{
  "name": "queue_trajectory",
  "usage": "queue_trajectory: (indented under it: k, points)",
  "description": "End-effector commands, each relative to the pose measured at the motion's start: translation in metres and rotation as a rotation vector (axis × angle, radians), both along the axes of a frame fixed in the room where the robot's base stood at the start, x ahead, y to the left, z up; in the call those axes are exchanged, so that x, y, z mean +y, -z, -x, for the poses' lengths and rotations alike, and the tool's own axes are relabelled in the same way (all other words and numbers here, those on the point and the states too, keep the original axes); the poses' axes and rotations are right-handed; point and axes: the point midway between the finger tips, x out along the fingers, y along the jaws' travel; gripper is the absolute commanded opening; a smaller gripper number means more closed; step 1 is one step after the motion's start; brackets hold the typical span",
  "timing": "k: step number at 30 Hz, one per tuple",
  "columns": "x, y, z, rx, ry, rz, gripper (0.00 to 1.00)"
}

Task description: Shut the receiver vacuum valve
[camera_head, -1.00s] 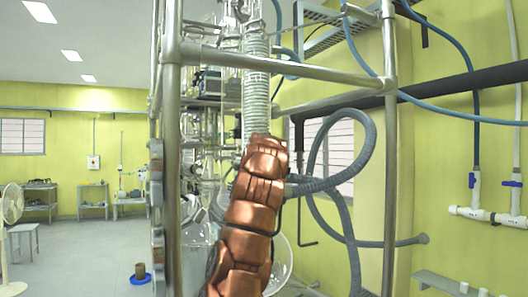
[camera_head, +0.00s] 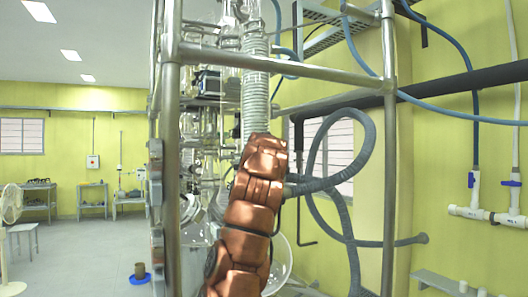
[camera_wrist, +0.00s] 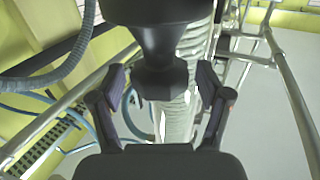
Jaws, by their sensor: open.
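My gripper (camera_wrist: 161,78) is open in the wrist view, with one dark finger on each side. A dark part (camera_wrist: 160,45) with a wide top, a narrow neck and a flared end comes down from the upper edge between the fingers. There is a visible gap between it and each finger. It may be the valve's black handle, but I cannot tell for sure. In the head view my copper-coloured arm covers the place where the gripper is, and I cannot make out the receiver vacuum valve there.
A steel frame (camera_head: 170,150) stands around the glass reactor, with a rail (camera_head: 280,65) crossing above my arm. A ribbed column (camera_head: 255,95) rises behind the arm. A grey corrugated hose (camera_head: 368,150) loops close on the right. Open floor (camera_head: 90,260) lies at left.

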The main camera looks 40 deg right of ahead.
Motion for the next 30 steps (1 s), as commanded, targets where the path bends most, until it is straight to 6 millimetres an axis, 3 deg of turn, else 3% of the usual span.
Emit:
queue_trajectory:
  k: [19, 30]
  points:
    - [0.041, -0.001, 0.042, -0.006, -0.001, 0.003, 0.76]
    - [0.054, -0.004, 0.053, -0.008, -0.003, 0.005, 0.76]
